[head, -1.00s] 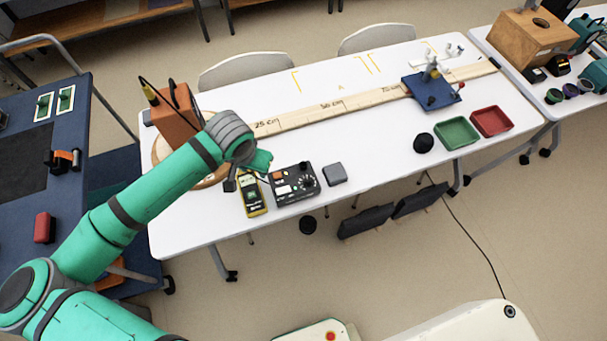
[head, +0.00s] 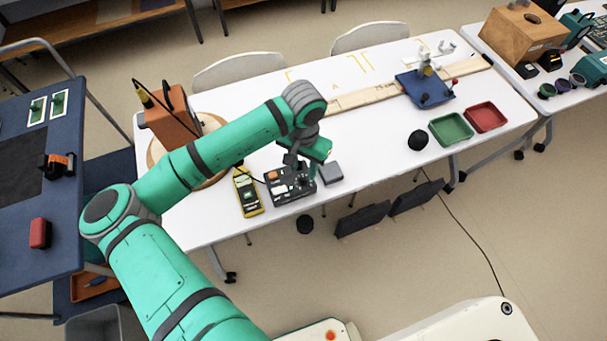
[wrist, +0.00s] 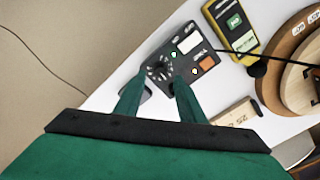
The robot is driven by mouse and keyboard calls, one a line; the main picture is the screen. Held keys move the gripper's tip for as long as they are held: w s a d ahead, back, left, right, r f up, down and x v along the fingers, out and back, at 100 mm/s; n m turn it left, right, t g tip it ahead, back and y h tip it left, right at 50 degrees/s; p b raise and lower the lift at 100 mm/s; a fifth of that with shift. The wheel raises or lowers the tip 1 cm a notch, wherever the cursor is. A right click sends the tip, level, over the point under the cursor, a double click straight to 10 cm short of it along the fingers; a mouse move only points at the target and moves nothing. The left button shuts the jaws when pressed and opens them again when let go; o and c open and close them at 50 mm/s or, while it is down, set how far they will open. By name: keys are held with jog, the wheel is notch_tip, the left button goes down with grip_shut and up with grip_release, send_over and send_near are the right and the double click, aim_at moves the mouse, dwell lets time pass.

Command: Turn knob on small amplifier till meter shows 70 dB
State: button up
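The small amplifier (head: 281,193) is a dark box on the front of the white table. In the wrist view the amplifier (wrist: 196,74) shows its dial knob (wrist: 158,68), with white marks around it. A yellow sound meter (head: 246,197) lies left of the amplifier; it also shows in the wrist view (wrist: 245,42). Its display is lit green, but the reading is too small to make out. My gripper (wrist: 157,82) points down over the amplifier, its two fingers apart with the knob in line with the gap. I cannot tell whether they touch it.
A small grey box (head: 331,172) stands close to the amplifier's right. An orange speaker (head: 172,121) on a round wooden base is behind left. A marked wooden rail (head: 350,98) runs along the table. A black ball-like object (head: 418,140) and green tray (head: 451,130) are farther right.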

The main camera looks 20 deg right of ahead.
aim_at(303, 179)
jog(key=shift+f, duration=2.45)
grip_shut()
